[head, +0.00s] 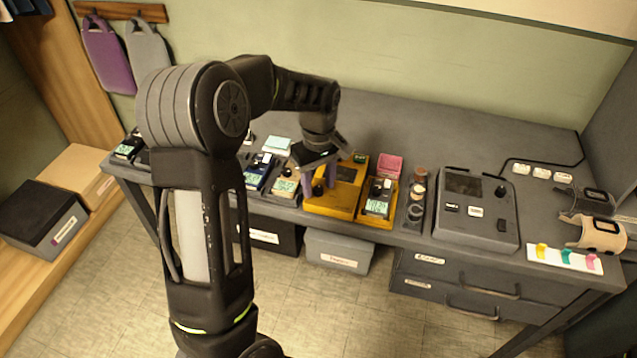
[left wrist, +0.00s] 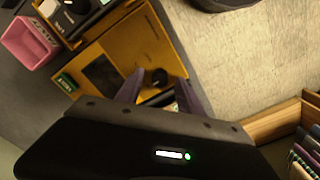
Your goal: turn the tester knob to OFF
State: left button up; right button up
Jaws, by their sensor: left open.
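A yellow tester (head: 347,196) with a dark screen sits on the grey bench, and it also shows in the left wrist view (left wrist: 142,38). Its black knob (left wrist: 158,77) is at one end of its face and shows small in the head view (head: 318,190). My left gripper (head: 319,180) is open above the tester, its purple-grey fingers on either side of the knob. In the left wrist view the fingertips (left wrist: 160,79) flank the knob; I cannot tell whether they touch it. The knob's pointer and markings are too small to read. My right gripper is not in view.
A meter in a yellow tray (head: 378,203) and a pink box (head: 389,166) stand close right of the tester. More meters (head: 285,187) stand close left. A grey device (head: 475,208) with its own knob is farther right. The bench behind is clear.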

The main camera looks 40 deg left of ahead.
aim_at(319, 188)
pick_arm(q)
notch_tip(319, 188, up, 8)
jog(key=shift+f, duration=0.25)
dwell(0.5)
